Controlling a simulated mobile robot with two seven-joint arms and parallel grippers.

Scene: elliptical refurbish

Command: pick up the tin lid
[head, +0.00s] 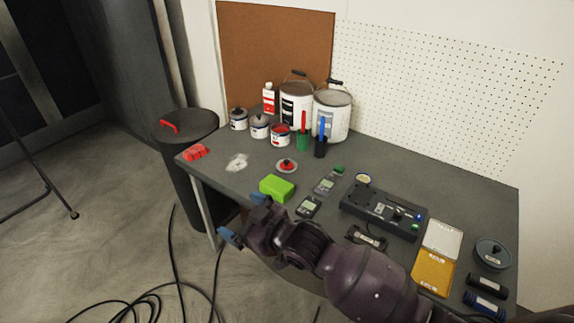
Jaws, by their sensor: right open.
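The tin lid (286,166) looks like a small round disc with a red centre, lying flat on the grey workbench (240,180). It is in front of an open small tin (280,134) that shows red inside. My right gripper (245,218) reaches in from the lower right, with its blue fingertips spread apart and nothing between them. It is at the bench's front left edge, to the left of and nearer than the lid, apart from it. My left gripper is not in view.
A green block (277,188) lies between gripper and lid. Handheld meters (309,207) and a dark device (384,212) lie to the right. A red item (196,152) lies left.

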